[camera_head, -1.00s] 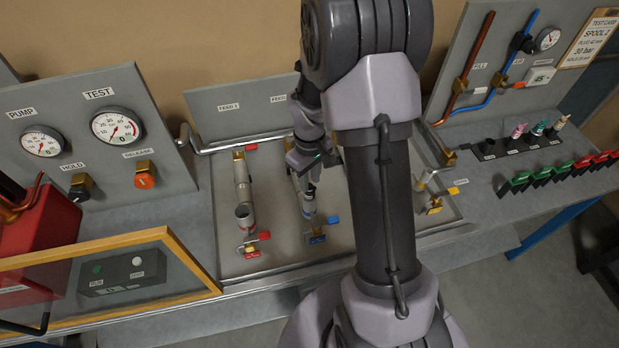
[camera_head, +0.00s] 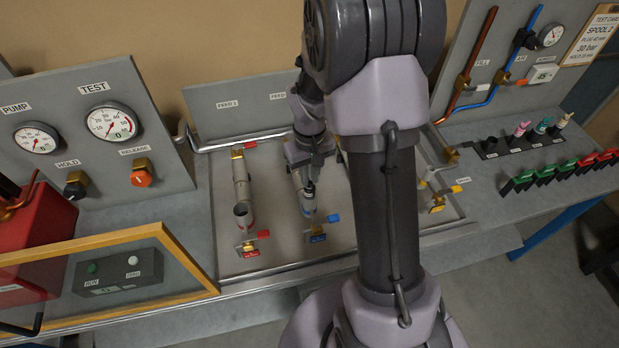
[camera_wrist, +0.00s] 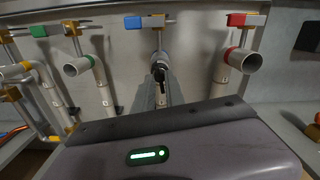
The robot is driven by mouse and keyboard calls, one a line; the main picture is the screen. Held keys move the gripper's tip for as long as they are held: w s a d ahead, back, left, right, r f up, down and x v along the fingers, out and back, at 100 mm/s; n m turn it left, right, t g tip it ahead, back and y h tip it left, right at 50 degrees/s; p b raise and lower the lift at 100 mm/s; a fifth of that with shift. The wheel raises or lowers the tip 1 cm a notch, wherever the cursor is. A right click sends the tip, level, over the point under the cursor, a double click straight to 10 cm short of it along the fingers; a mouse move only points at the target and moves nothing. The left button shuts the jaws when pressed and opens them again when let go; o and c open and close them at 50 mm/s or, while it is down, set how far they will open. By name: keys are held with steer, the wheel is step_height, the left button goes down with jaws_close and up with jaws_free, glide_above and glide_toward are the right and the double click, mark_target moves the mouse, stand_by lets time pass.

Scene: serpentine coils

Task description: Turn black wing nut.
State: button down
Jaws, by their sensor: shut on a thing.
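The black wing nut (camera_wrist: 159,73) shows as a small dark piece at the mouth of the middle pipe in the wrist view, largely hidden by the fingers. My gripper (camera_wrist: 161,86) is shut on it, with the grey fingers on either side. In the head view my gripper (camera_head: 309,190) points down at the near end of the middle pipe, beside the blue-marked valve (camera_head: 318,230). The wing nut is too small and covered to tell apart there. The middle pipe (camera_wrist: 161,57) lies behind the fingers in the wrist view.
A red-marked pipe (camera_head: 243,205) lies left of my gripper in the head view, with a red-handled valve (camera_head: 250,243) near its end. A green-marked pipe (camera_wrist: 80,66) stands on the other side in the wrist view. A yellow-framed clear panel (camera_head: 150,236) stands at front left.

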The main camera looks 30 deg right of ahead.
steer(key=m+b, duration=0.2)
steer(key=m, duration=0.1)
steer(key=shift+f+m, duration=0.1)
steer(key=shift+m, duration=0.3)
steer(key=m+b, duration=0.1)
steer(key=m, duration=0.2)
steer(key=shift+m+b, duration=0.3)
steer(key=shift+b, duration=0.1)
steer(key=m+b, duration=0.2)
steer(key=m, duration=0.1)
steer(key=shift+m, duration=0.3)
steer(key=m+b, duration=0.1)
steer(key=m, duration=0.2)
steer(key=shift+m+b, duration=0.3)
steer(key=shift+b, duration=0.05)
steer(key=m+b, duration=0.3)
steer(key=m, duration=0.3)
steer(key=m+b, duration=0.2)
steer(key=m, duration=0.1)
steer(key=shift+m, duration=0.4)
steer(key=shift+r+m+b, duration=0.2)
steer(key=shift+m+b, duration=0.5)
steer(key=shift+m, duration=0.8)
